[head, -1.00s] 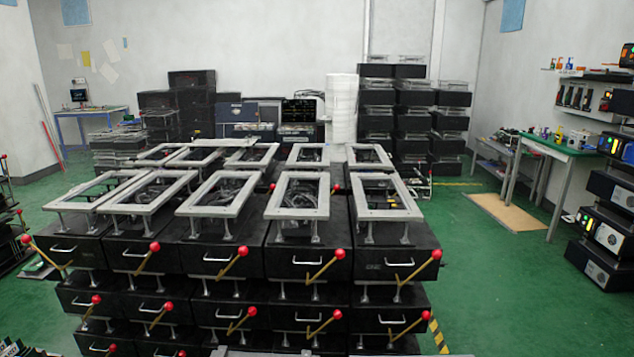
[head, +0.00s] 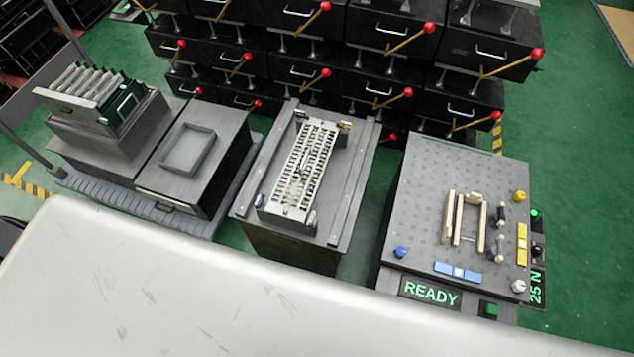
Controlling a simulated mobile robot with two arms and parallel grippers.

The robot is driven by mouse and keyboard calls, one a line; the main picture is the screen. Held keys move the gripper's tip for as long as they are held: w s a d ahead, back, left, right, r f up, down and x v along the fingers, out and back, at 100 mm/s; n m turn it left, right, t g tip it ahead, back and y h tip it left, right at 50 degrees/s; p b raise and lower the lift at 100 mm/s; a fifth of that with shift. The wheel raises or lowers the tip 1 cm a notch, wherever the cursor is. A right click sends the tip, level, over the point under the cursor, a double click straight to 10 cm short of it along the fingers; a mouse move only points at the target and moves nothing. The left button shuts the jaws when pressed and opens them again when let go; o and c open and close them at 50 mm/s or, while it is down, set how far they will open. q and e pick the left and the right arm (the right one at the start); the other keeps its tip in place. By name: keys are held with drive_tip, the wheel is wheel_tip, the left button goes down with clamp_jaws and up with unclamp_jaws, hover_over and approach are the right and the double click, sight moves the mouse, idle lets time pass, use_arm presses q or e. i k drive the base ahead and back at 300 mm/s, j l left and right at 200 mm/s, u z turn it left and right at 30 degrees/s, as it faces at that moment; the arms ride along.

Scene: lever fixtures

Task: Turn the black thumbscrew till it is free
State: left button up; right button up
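No part is clearly a black thumbscrew at this size. The right fixture (head: 425,190) has a grey perforated top with pale upright bars (head: 468,225). Two small dark clamp-like parts (head: 501,215) stand beside the bars. A dark round knob (head: 538,250) sits on the fixture's right side, below a green button (head: 536,215). The middle stand (head: 345,190) carries a metal rack-like plate (head: 300,170) with a brass-coloured part at its far right corner and a blue part at its near left. Neither of my grippers is in view.
A grey block with upright green boards (head: 100,95) and a shallow grey tray (head: 187,148) stand at left. The right fixture's display (head: 431,291) reads READY; its side reads 25 N. Black drawer units (head: 390,25) with red-knobbed levers stand behind. Green floor shows at right.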

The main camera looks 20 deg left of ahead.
sight(299, 113)
drive_tip(key=j+u, duration=0.2)
drive_tip(key=u, duration=0.2)
drive_tip(key=j+u, duration=0.2)
drive_tip(key=u, duration=0.2)
drive_tip(key=i+j+u, duration=0.15)
drive_tip(key=u, duration=0.3)
drive_tip(key=j+u, duration=0.15)
drive_tip(key=u, duration=0.25)
drive_tip(key=i+l, duration=0.05)
